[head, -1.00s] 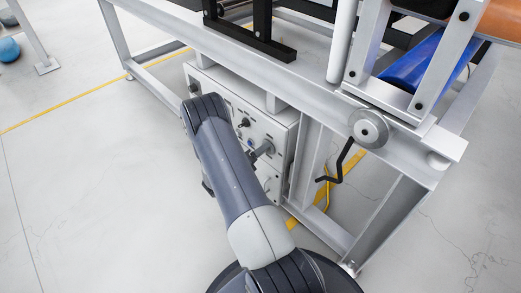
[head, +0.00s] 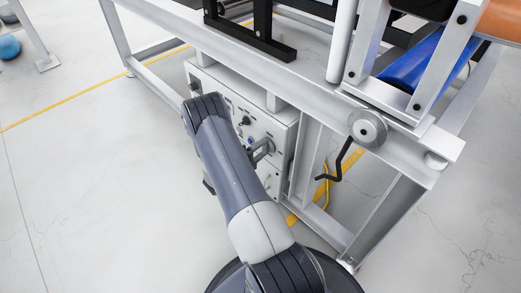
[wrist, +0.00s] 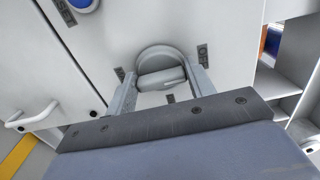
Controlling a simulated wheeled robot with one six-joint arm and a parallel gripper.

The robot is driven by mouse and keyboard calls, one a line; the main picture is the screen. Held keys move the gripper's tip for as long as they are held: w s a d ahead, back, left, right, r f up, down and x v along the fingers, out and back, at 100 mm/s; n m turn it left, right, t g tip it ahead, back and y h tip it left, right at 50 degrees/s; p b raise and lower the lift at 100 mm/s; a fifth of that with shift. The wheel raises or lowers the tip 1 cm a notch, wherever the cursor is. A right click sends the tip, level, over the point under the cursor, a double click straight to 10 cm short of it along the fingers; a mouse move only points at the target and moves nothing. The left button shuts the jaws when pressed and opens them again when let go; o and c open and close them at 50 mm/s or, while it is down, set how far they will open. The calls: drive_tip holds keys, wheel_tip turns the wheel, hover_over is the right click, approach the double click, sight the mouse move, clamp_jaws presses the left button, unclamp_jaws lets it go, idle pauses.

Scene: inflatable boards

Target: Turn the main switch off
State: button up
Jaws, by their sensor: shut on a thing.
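The main switch is a grey round knob with a raised bar handle (wrist: 160,73) on the light panel of a cabinet, in the wrist view. Small dark label plates sit around it. My gripper (wrist: 163,86) has one finger on each side of the knob's bar and is shut on it. In the head view, my gripper (head: 263,150) is at the front face of the control cabinet (head: 278,132), mostly behind my arm. The knob itself is hidden or too small to tell there.
A black knob (head: 245,121) and a blue button (wrist: 82,3) are on the same panel. A white handle (wrist: 32,117) stands out at the lower left. A metal frame (head: 300,75) passes above the cabinet, with a black crank (head: 343,160) to the right.

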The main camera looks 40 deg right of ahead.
drive_tip(key=o, duration=1)
drive_tip(key=shift+a, duration=0.1)
drive_tip(key=a, duration=0.3)
drive_tip(key=a+p, duration=0.1)
drive_tip(key=a, duration=0.3)
drive_tip(key=a+p, duration=0.1)
drive_tip(key=a, duration=0.2)
drive_tip(key=shift+s+a, duration=0.35)
drive_tip(key=shift+s, duration=0.05)
drive_tip(key=shift+d, duration=0.1)
drive_tip(key=d, duration=0.3)
drive_tip(key=d+b, duration=0.1)
drive_tip(key=d, duration=0.3)
drive_tip(key=w+d+b, duration=0.1)
drive_tip(key=d, duration=0.2)
drive_tip(key=shift+d, duration=0.35)
